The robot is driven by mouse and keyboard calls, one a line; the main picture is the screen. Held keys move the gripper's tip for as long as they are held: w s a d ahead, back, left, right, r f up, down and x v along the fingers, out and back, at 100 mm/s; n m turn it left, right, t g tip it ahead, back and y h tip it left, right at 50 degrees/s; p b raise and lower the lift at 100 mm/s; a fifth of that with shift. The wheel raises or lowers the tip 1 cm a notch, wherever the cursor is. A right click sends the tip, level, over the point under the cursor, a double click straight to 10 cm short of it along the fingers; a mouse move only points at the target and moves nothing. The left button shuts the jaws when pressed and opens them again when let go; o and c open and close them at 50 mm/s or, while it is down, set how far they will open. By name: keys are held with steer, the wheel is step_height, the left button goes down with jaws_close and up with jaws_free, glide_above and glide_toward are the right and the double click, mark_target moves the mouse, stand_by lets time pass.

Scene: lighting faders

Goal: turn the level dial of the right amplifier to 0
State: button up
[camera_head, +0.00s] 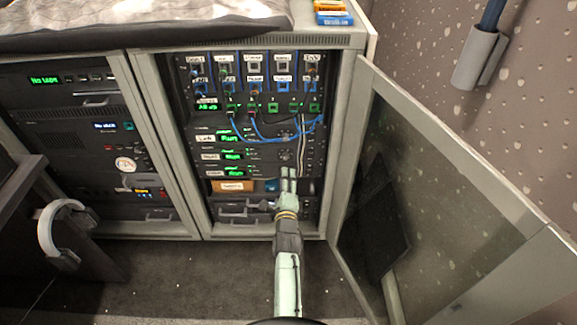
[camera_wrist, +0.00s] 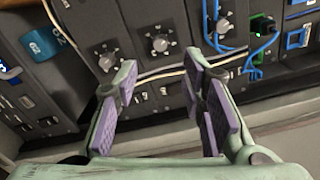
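The right amplifier (camera_head: 256,157) is the middle of three dark rack units with green displays in the open cabinet; its label appears to read "Right". Its level dial appears to be the middle silver knob (camera_wrist: 160,43) in the wrist view. The small setting marks around it are too blurred to read. My gripper (camera_head: 288,172) is in front of the lower right of the rack, its fingers pointing at the units. In the wrist view my gripper (camera_wrist: 160,68) is open and empty, with the middle knob beyond the gap between its purple-padded fingers. No contact with it shows.
Similar knobs sit on both sides, one left (camera_wrist: 107,60) and one right (camera_wrist: 223,25) in the wrist view. A white cable (camera_wrist: 158,72) and blue cables (camera_head: 285,136) hang near the dials. The open glass door (camera_head: 400,190) stands to the right of my arm.

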mark_target(286, 158)
steer(key=w+b, duration=0.3)
steer(key=w, duration=0.5)
steer(key=shift+w+b, duration=0.35)
steer(key=shift+w, duration=0.05)
jaws_close()
